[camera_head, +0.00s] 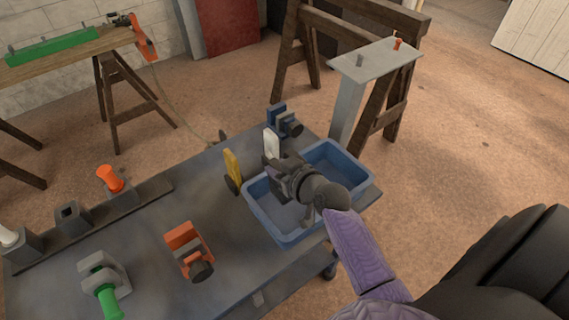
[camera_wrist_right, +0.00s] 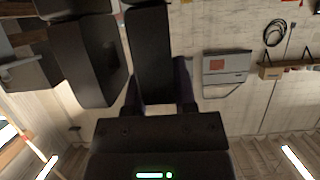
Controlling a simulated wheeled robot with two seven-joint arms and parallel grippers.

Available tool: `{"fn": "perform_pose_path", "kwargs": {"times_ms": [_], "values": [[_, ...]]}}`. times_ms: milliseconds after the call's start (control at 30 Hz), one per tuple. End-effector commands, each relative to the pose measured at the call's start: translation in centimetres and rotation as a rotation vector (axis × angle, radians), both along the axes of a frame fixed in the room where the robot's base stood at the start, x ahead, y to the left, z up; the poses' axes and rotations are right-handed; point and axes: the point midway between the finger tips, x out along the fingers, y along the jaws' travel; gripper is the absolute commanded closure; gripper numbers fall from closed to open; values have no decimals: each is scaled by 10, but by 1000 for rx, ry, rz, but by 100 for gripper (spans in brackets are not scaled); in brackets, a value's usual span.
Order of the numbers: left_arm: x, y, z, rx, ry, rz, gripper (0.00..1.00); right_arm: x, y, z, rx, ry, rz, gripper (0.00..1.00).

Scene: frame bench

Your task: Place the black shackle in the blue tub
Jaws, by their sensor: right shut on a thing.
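The blue tub (camera_head: 262,220) stands on the right end of the grey bench, open at the top. My right gripper (camera_head: 284,178) is over the tub's left-middle part, with its arm coming in from the lower right. It is shut on a dark piece that looks like the black shackle (camera_head: 279,191). The gripper hides much of this piece, and I cannot tell whether it touches the tub. The right wrist view shows the dark gripper fingers (camera_wrist_right: 125,55) close up, and the shackle is not clear there. My left gripper is not in view.
Behind the tub stand a blue clamp-like thing (camera_head: 287,122), a white piece (camera_head: 271,143) and a yellow piece (camera_head: 232,164). An orange clamp-like thing (camera_head: 184,245) and a green-handled one (camera_head: 104,285) lie to the left on the bench (camera_head: 150,225). A sawhorse (camera_head: 387,105) stands behind.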

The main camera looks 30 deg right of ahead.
Motion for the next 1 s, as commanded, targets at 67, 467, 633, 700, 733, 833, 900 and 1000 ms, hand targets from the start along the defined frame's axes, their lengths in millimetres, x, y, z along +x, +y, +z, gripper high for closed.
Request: {"fn": "perform_pose_path", "kwargs": {"times_ms": [67,467,633,700,733,833,900,1000], "values": [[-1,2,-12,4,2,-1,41,0,0,-21,1,2,-2,100],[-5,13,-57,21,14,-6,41,0,0,-99,0,2,-2,100],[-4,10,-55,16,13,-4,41,0,0,-98,-1,-1,-3,100],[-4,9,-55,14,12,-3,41,0,0,-97,-1,-1,-3,100],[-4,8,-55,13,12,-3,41,0,0,-97,-1,-1,-3,100],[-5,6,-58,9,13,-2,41,0,0,-101,-2,-1,-2,100],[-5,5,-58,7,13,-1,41,0,0,-101,-1,1,-2,56],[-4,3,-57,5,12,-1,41,0,0,-100,-1,1,-2,34]]}}
